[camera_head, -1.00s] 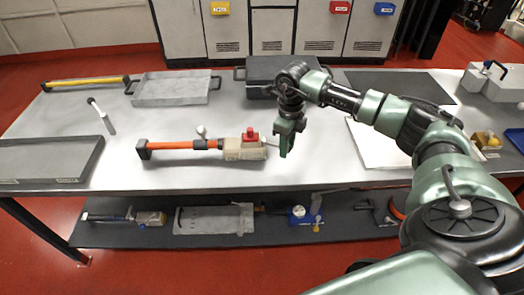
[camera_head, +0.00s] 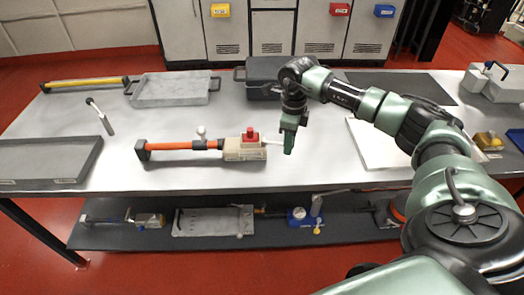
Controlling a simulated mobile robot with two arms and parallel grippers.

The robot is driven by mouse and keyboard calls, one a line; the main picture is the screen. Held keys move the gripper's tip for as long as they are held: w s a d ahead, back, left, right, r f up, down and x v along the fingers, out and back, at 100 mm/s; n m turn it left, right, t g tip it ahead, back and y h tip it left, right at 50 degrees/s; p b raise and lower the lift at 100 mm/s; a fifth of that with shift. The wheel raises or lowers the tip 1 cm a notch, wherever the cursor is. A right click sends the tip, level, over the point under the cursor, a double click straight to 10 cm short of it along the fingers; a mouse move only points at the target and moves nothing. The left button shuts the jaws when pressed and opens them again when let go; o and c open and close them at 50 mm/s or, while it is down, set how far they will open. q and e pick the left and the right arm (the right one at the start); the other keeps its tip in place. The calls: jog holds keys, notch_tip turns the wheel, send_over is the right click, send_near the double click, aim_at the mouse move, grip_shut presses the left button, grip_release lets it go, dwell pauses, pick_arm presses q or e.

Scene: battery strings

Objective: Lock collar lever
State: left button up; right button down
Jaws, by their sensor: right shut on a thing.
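A tool with an orange pole (camera_head: 185,145) lies across the table, a black foot at its left end. Its dark collar (camera_head: 213,144) carries a small lever with a pale round knob (camera_head: 201,131), standing up. To the right is a beige block (camera_head: 240,149) with a red part (camera_head: 250,136) on top. A thin pale rod (camera_head: 273,142) runs from the block's right end to my right gripper (camera_head: 288,144). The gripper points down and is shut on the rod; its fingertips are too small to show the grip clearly. My left gripper is out of view.
The table (camera_head: 210,178) is clear in front of the tool. A grey tray (camera_head: 172,89), a dark case (camera_head: 262,72) and a yellow-handled bar (camera_head: 85,82) lie behind. Another tray (camera_head: 45,160) is at left, a white sheet (camera_head: 375,145) at right. A lower shelf (camera_head: 280,232) holds several tools.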

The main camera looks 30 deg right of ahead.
jog(key=shift+w+d+f+n+b, duration=0.1)
jog(key=shift+w+d+n+b, duration=0.25)
jog(key=shift+n, duration=0.35)
jog(key=shift+d, duration=0.15)
jog(key=c, duration=1.2)
grip_release()
jog(key=shift+o, duration=0.2)
notch_tip(320, 180, up, 7)
jog(key=p, duration=0.5)
jog(key=shift+r, duration=0.2)
jog(key=shift+f, duration=0.1)
